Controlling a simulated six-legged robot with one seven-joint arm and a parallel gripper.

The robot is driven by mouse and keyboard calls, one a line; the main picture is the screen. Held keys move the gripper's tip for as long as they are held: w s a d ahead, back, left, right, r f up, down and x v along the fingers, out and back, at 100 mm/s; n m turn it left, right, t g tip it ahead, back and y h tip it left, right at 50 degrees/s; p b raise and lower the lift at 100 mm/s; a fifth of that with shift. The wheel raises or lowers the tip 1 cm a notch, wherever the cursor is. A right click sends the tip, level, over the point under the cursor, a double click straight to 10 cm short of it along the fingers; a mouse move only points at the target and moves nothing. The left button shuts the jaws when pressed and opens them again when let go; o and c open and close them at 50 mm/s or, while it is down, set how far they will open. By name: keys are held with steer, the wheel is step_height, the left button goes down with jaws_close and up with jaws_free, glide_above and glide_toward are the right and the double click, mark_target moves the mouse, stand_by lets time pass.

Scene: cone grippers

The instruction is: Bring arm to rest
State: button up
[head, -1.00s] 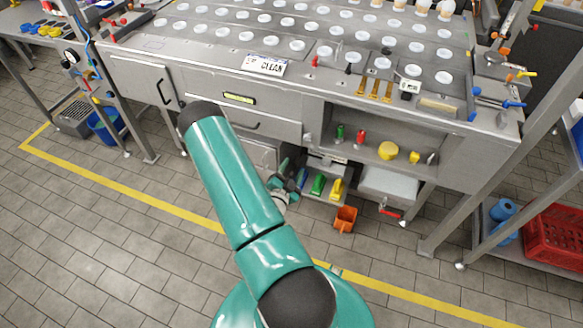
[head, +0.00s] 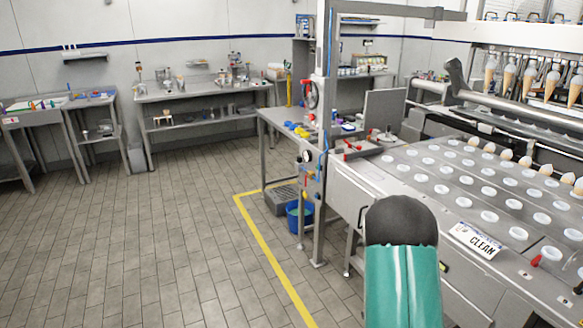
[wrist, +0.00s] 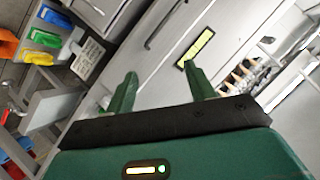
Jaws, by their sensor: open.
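My gripper (wrist: 160,90) shows in the wrist view with its two green fingers apart and nothing between them. It faces the grey metal front of the machine, with a handle and a yellow-green label (wrist: 200,47) beyond the fingers. In the head view my teal arm with its dark rounded joint rises at the bottom right, in front of the machine (head: 400,170). My gripper is hidden in the head view.
The machine top carries rows of white cups and a CLEAN sign (head: 478,240). A steel post (head: 322,130) and a blue bucket (head: 299,215) stand left of it. Tiled floor (head: 170,230) is open to the left, beyond a yellow line (head: 270,255). Workbenches (head: 195,95) line the back wall.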

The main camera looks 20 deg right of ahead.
steer(key=w+a+r+n+t+y, duration=0.2)
steer(key=w+a+r+n+y, duration=0.35)
steer(key=a+r, duration=0.6)
steer(key=s+a+r+n+y, duration=0.1)
steer(key=a+r+n+y, duration=0.35)
steer(key=a+r, duration=0.6)
steer(key=s+a+r+n+g, duration=0.1)
steer(key=s+a+r+n, duration=0.2)
steer(key=s, duration=0.4)
steer(key=s+a+r+n+g+y, duration=0.1)
steer(key=s+a+r+n, duration=0.1)
steer(key=s+a+n, duration=0.2)
steer(key=s+a+r+n, duration=0.3)
steer(key=s+a, duration=0.4)
steer(key=s, duration=0.2)
steer(key=shift+s+r+n+g, duration=0.35)
steer(key=shift+s+n+g, duration=0.05)
steer(key=shift+a, duration=0.1)
steer(key=c, duration=0.4)
